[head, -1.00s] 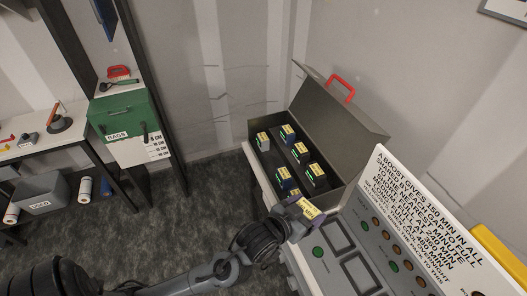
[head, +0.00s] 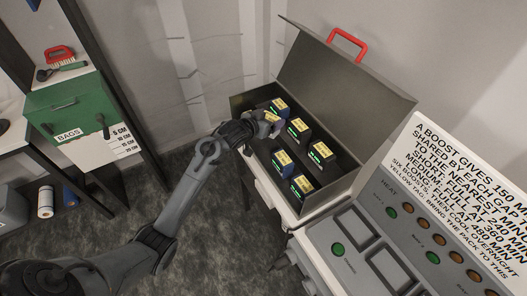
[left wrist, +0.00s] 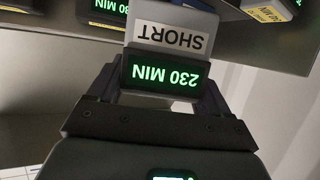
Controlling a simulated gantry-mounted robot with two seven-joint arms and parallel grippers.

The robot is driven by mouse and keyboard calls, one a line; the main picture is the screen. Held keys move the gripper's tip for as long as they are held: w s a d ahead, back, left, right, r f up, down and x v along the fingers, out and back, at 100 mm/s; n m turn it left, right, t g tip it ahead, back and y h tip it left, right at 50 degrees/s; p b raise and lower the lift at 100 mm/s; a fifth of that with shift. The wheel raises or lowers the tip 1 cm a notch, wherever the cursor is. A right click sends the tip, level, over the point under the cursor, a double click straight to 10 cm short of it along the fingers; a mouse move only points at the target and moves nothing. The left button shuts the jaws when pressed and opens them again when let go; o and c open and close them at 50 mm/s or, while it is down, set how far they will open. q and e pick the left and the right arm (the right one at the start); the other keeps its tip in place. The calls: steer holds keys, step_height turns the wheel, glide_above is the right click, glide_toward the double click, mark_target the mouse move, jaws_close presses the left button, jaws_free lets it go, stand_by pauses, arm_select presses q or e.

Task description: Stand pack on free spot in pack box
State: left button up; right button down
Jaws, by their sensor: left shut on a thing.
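My left gripper (head: 267,124) is over the far left part of the open dark pack box (head: 334,206), shut on a pack. The left wrist view shows the held pack (left wrist: 165,72) between the fingers, with a pale SHORT label and a green 230 MIN display. Packs with yellow labels stand in the box, such as one beside the gripper (head: 279,105), one in the far row (head: 320,154) and one near the front (head: 302,187). Bare floor shows in the near row below the gripper. I cannot tell whether the held pack touches the floor. My right gripper is out of view.
The box's raised lid (head: 345,85) with a red handle stands behind the packs. A grey control panel (head: 365,262) and a white text board (head: 465,165) are at the right. A green BAGS box (head: 70,110) is on the left shelf.

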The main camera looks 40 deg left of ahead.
arm_select(q)
steer(key=shift+w+a+f+b, duration=0.5)
steer(key=shift+a+f, duration=0.3)
steer(key=shift+a, duration=0.2)
steer(key=f, duration=0.5)
steer(key=shift+w+a+b, duration=0.1)
steer(key=shift+a+b, duration=0.1)
steer(key=shift+b, duration=0.15)
steer(key=shift+f, duration=1)
steer(key=shift+f+b, duration=0.35)
steer(key=shift+f, duration=1.05)
steer(key=shift+f, duration=0.15)
steer(key=o, duration=1.4)
steer(key=shift+c, duration=0.2)
